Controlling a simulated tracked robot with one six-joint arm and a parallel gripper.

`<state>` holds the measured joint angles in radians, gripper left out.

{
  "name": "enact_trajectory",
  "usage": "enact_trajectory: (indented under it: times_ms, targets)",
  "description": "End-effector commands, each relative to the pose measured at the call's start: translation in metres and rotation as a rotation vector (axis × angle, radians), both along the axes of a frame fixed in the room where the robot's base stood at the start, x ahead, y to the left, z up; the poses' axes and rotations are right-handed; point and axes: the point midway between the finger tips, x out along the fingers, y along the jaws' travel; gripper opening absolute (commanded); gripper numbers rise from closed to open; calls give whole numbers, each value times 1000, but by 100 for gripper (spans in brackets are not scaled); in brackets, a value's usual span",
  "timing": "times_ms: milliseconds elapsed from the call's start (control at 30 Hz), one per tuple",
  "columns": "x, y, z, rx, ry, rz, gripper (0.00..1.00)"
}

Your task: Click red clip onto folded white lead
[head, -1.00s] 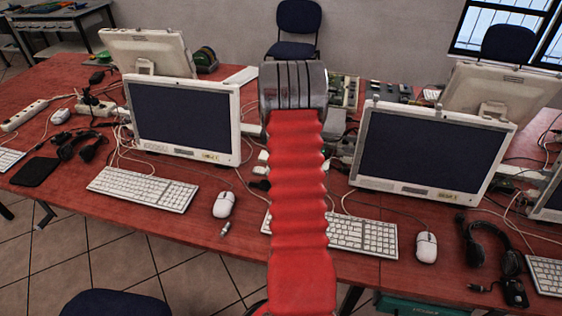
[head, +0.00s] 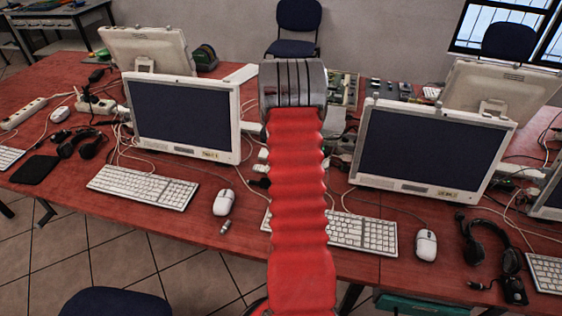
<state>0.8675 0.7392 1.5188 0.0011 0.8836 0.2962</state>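My arm's red ribbed sleeve and grey metal end reach forward over the middle of the table. The gripper fingers do not show; they are out of sight beyond the arm's end. I cannot make out a red clip anywhere in view. Thin white leads (head: 122,152) run between the left monitor and its keyboard, with more on the right. I cannot tell which of them is the folded one. My arm hides the middle strip of the table.
The red table (head: 215,265) holds a left monitor (head: 183,117), a right monitor (head: 430,148), a left keyboard (head: 142,187), a middle keyboard (head: 362,232), white mice (head: 223,202), a right headset (head: 485,240) and a power strip (head: 24,113). Bare tabletop shows along the front left edge.

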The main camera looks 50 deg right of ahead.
Motion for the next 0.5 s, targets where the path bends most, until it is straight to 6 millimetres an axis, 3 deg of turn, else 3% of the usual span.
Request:
enact_trajectory:
  times_ms: [233,267,500]
  targets:
    - [0,0,0,0,0,0,0]
    - [0,0,0,0,0,0,16]
    - [0,0,0,0,0,0,33]
